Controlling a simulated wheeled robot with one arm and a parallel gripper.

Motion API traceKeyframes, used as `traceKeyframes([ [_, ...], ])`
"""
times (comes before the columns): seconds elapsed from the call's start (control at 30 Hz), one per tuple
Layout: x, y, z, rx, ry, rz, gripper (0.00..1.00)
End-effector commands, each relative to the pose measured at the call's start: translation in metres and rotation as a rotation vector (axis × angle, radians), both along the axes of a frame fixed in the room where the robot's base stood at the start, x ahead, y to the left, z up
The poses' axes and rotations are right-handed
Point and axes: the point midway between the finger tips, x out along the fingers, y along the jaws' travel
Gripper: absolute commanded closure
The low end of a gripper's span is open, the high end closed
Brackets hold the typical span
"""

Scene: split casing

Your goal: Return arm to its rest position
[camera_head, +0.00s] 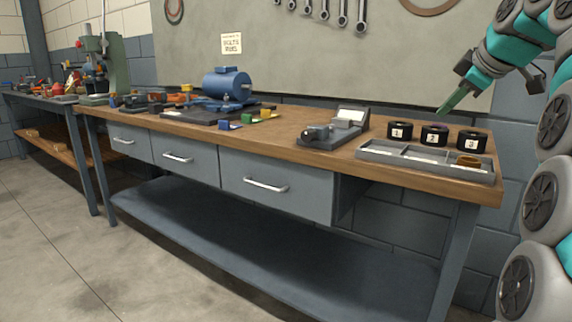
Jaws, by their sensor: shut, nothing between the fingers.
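My gripper (446,104) is at the upper right, at the end of my grey and teal arm. Its dark green fingers are shut and empty. They point down and to the left, in the air above the right part of the workbench (290,130), apart from everything on it. My arm is folded along the right edge of the view, and part of it is cut off by the frame.
Three black numbered cylinders (434,134) stand behind a grey compartment tray (430,159) holding a brownish ring (468,160). A grey device (334,128) sits left of them. A blue motor-like unit (228,84) stands farther left. The floor in front is clear.

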Motion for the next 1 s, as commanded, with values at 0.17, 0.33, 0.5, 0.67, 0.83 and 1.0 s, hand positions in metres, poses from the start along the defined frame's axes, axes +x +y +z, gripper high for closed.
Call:
traceKeyframes([
  [0.17,-0.002,0.009,-0.009,0.027,0.027,-0.013,1.0],
  [0.33,-0.005,0.02,-0.02,0.063,0.06,-0.031,1.0],
  [0.5,-0.012,0.036,-0.037,0.108,0.112,-0.058,1.0],
  [0.67,-0.022,0.055,-0.06,0.159,0.178,-0.097,1.0],
  [0.83,-0.045,0.087,-0.1,0.226,0.287,-0.165,1.0],
  [1.0,-0.083,0.12,-0.152,0.283,0.422,-0.264,1.0],
])
